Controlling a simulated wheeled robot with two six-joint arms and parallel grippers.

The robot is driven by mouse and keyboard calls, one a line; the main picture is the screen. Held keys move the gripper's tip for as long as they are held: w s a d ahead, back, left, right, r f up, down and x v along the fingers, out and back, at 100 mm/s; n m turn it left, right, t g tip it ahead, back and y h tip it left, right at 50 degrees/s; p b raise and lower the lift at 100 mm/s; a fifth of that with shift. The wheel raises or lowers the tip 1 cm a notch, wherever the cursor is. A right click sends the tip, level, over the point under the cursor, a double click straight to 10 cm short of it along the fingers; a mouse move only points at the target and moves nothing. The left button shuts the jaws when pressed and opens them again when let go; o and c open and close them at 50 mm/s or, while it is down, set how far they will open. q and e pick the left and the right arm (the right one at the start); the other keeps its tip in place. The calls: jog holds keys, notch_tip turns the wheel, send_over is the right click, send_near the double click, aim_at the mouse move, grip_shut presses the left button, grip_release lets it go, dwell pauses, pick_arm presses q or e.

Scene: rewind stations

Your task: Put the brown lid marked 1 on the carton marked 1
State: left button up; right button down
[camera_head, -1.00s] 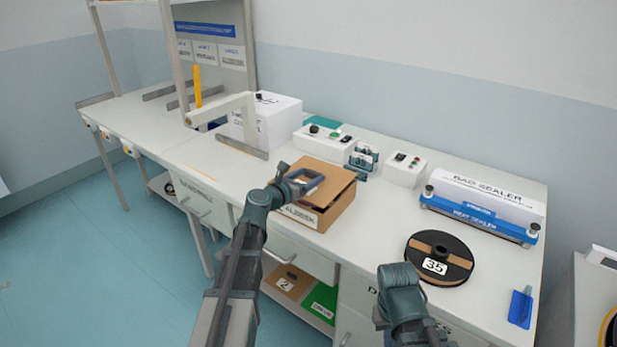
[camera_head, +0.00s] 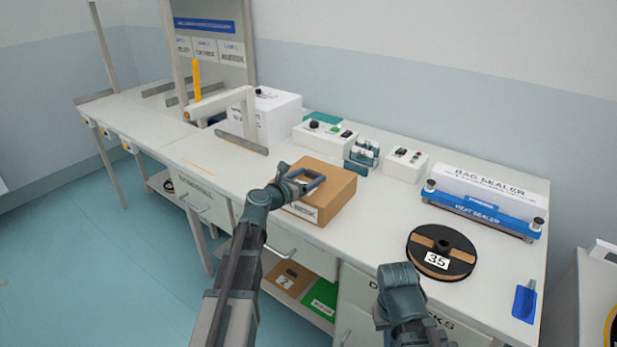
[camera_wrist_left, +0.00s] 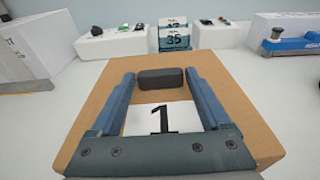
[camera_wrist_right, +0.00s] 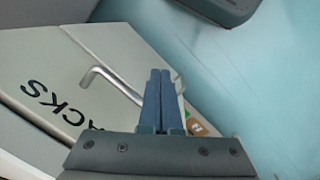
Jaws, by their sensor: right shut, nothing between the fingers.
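The brown lid (camera_head: 338,172) lies flat on top of the brown carton (camera_head: 341,203) on the bench. In the left wrist view the lid (camera_wrist_left: 235,115) shows a white label with a 1 and a dark block-shaped knob (camera_wrist_left: 160,78). My left gripper (camera_head: 308,181) is over the lid. Its fingers are apart on either side of the knob, with small gaps showing. The carton's front label is partly hidden by my left arm, and I cannot read a number on it. My right gripper (camera_wrist_right: 158,75) is shut and empty, in front of the drawers.
Right of the carton are a reel marked 35 (camera_head: 456,264), a blue bag sealer (camera_head: 480,213) and a blue scoop-like item (camera_head: 524,301). Control boxes (camera_head: 404,165) and a white box (camera_head: 272,117) stand behind. A brown piece marked 2 (camera_head: 286,277) lies on the lower shelf.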

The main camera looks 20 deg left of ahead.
pick_arm(q)
jog(key=shift+o, duration=1.1)
jog(key=p+v, duration=0.2)
jog(key=v, duration=1.1)
jog(key=shift+s+a, duration=0.2)
jog(key=shift+s, duration=0.15)
jog(key=shift+s, duration=0.1)
